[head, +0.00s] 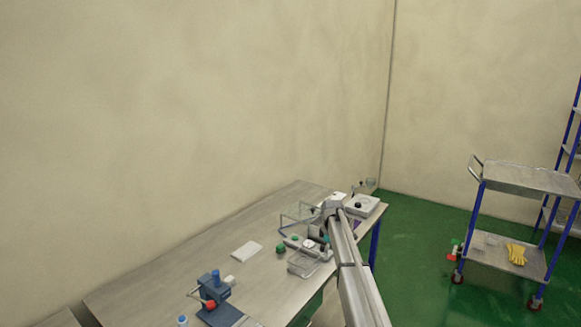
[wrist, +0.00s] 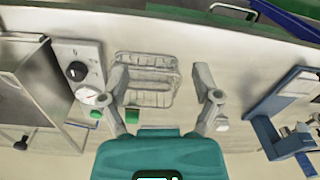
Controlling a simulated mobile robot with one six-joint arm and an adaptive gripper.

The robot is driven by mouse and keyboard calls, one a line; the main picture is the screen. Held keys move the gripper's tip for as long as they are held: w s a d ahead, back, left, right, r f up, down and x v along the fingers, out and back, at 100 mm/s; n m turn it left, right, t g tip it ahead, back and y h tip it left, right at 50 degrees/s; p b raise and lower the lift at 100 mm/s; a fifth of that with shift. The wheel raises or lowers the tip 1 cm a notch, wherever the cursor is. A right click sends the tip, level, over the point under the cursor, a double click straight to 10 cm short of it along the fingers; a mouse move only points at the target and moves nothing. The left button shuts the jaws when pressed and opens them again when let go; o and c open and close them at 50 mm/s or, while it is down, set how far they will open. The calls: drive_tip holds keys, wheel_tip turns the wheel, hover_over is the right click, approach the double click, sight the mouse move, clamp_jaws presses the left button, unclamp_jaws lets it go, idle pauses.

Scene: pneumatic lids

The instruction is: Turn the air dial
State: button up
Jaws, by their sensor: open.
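A black round dial (wrist: 77,71) sits on a pale grey panel (wrist: 62,52) left of centre in the wrist view. A small white round gauge (wrist: 87,95) with a red mark is just below it on the same panel. My gripper (wrist: 160,74) is open and empty, its two fingers spread apart to the right of the dial. Neither finger touches the dial. In the head view my arm reaches over the far end of the bench, and the gripper's teal body (head: 326,239) shows only in part. The dial is too small to make out there.
A wire basket (wrist: 147,80) lies between and beyond my fingers. A clear-walled box (wrist: 28,88) stands left of the panel, and a blue clamp (wrist: 275,118) is at the right. In the head view, a white pad (head: 247,250) lies on the bench (head: 150,285); a trolley (head: 530,180) stands apart.

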drive_tip(key=s+f+m+b, duration=0.3)
drive_tip(key=s+m, duration=0.1)
drive_tip(key=s, duration=1)
drive_tip(key=s+d+f+m+b, duration=0.1)
drive_tip(key=s+f+m+b, duration=0.2)
drive_tip(key=s, duration=1.2)
drive_tip(key=s+f+m+b, duration=0.3)
drive_tip(key=s+m, duration=0.3)
drive_tip(key=s, duration=0.9)
drive_tip(key=shift+d+f, duration=0.35)
